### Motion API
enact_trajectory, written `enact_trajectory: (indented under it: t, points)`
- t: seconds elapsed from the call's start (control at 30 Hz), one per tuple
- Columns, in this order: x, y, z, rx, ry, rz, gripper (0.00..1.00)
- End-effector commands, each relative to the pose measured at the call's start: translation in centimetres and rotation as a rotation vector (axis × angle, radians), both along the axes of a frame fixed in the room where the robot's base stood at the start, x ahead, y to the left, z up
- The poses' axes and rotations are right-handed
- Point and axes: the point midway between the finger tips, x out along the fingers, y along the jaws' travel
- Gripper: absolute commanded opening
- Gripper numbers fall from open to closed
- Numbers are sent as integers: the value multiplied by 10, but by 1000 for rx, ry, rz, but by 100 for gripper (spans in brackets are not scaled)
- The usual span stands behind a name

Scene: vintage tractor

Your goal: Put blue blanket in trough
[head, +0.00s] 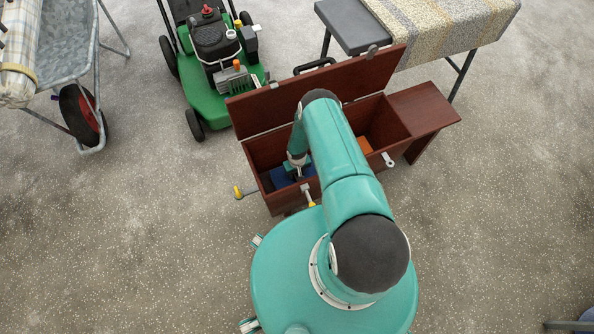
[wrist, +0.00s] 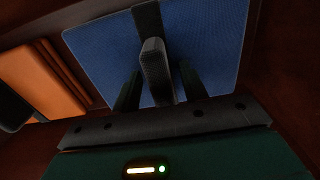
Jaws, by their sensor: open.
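The blue blanket (head: 280,177) lies in the left part of an open reddish-brown wooden box (head: 433,108), partly hidden by my arm. In the wrist view the blue blanket (wrist: 215,40) looks flat and folded, with a dark strap and an upright dark grey handle (wrist: 154,60) on it. My gripper (wrist: 160,82) is open, its dark fingers on either side of the handle. It reaches down into the box in the head view (head: 298,170). Contact cannot be told. Nothing in view is clearly a trough.
An orange folded item (wrist: 45,75) lies beside the blue one in the box. The raised lid (head: 315,90) stands behind. A green mower (head: 215,85), a metal wheelbarrow (head: 70,45) with plaid cloth and a cloth-covered table (head: 445,30) stand beyond.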

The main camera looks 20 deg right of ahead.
Motion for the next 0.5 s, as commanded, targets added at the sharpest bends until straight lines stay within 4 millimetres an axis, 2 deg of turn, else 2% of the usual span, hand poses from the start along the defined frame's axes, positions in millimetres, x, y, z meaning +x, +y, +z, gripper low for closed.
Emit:
enact_trajectory:
  t: [0.17,0.5]
  points:
    - [1,0,13,-1,0,1,43]
    - [1,0,71,-1,-1,1,43]
